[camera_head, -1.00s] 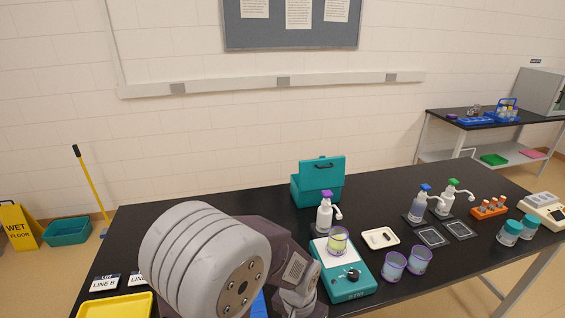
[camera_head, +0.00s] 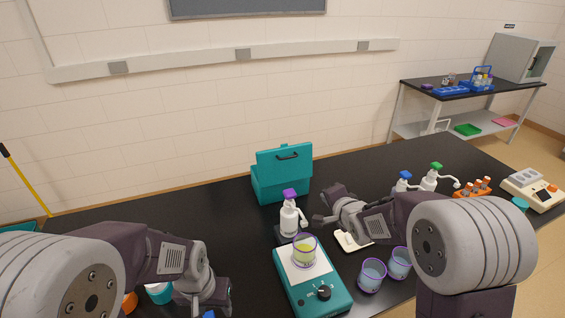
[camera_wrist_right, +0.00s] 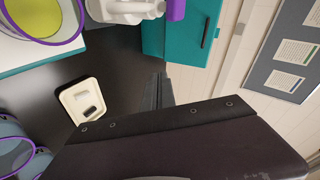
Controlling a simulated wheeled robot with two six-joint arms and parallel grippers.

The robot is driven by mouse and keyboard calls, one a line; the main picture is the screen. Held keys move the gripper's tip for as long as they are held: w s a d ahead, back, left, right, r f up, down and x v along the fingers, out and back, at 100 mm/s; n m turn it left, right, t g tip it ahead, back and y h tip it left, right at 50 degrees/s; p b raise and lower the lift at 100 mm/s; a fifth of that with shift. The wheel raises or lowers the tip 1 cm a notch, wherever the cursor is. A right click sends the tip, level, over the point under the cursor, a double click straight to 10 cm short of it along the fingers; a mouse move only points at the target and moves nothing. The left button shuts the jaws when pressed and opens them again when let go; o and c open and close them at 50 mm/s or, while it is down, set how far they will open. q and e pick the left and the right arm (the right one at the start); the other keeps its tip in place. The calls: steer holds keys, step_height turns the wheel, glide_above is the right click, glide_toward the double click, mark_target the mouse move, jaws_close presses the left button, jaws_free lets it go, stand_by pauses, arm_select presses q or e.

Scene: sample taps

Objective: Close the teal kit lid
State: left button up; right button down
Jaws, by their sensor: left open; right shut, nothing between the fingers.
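The teal kit (camera_head: 281,187) stands at the back of the black table in the head view. Its lid (camera_head: 285,161) is raised, with a dark handle on its face. The kit also shows at the top of the right wrist view (camera_wrist_right: 184,30). My right gripper (camera_head: 322,218) is shut and empty, in front of the kit and to its right, just right of a white pump bottle with a purple top (camera_head: 289,217). My left gripper (camera_head: 218,296) is low at the front left, left of the teal scale; its fingers are hard to make out.
A teal scale (camera_head: 328,297) bears a cup of yellow liquid (camera_head: 304,250). A cream tray (camera_head: 349,243) lies below my right gripper. Two purple-rimmed cups (camera_head: 371,276) stand right of the scale. The table left of the kit is clear.

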steer(key=w+a+m+t+y+p, duration=0.1)
steer(key=w+a, duration=0.4)
steer(key=w, duration=0.3)
steer(key=w+a+m+t+y+p, duration=0.1)
steer(key=w+a, duration=0.4)
steer(key=w, duration=0.3)
steer(key=shift+w+r+y, duration=0.25)
steer(key=shift+w+y, duration=0.15)
